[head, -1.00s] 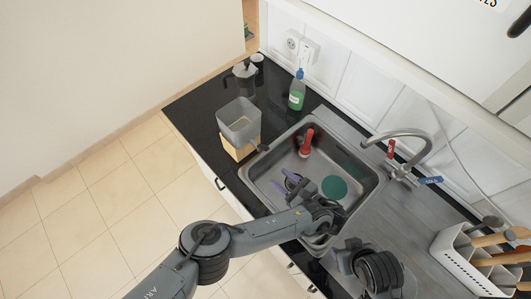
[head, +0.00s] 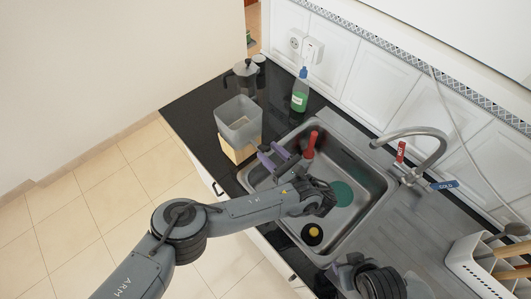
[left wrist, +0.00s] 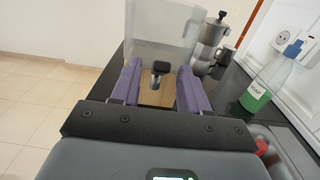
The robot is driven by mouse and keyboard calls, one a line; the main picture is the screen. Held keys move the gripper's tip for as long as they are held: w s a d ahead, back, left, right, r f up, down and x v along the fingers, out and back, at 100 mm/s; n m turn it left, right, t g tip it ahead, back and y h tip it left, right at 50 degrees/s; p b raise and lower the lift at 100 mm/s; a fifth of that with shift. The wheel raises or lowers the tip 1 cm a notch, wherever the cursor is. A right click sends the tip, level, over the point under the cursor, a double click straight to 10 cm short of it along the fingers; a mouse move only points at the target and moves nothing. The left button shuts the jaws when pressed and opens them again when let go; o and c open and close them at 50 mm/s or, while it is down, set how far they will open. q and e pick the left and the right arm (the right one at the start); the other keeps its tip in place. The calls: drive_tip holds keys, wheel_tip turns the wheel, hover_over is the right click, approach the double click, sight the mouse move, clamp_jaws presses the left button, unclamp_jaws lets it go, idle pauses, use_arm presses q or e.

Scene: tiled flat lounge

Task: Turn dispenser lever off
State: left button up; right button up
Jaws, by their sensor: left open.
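The dispenser is a translucent grey container (head: 238,118) on a light wooden base (head: 238,148), near the counter's left front edge. It also shows straight ahead in the left wrist view (left wrist: 160,35). Its lever (left wrist: 161,68), with a dark knob, points toward me in the left wrist view and appears between my finger lines. In the head view my gripper largely covers the lever. My left gripper (head: 271,155), with purple fingers, is open and empty, just right of the dispenser. I cannot tell whether it touches the lever. My right gripper's fingers are not visible.
The metal sink (head: 372,178) lies right of the dispenser, holding a red object (head: 311,145) and a green disc (head: 342,194). A green soap bottle (head: 300,92) and a moka pot (head: 246,78) stand behind. The tap (head: 428,150) and a utensil rack (head: 470,268) are at the right.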

sight(264, 148)
use_arm(q)
drive_tip(key=shift+b+x, duration=0.55)
drive_tip(key=shift+x, duration=0.8)
clamp_jaws()
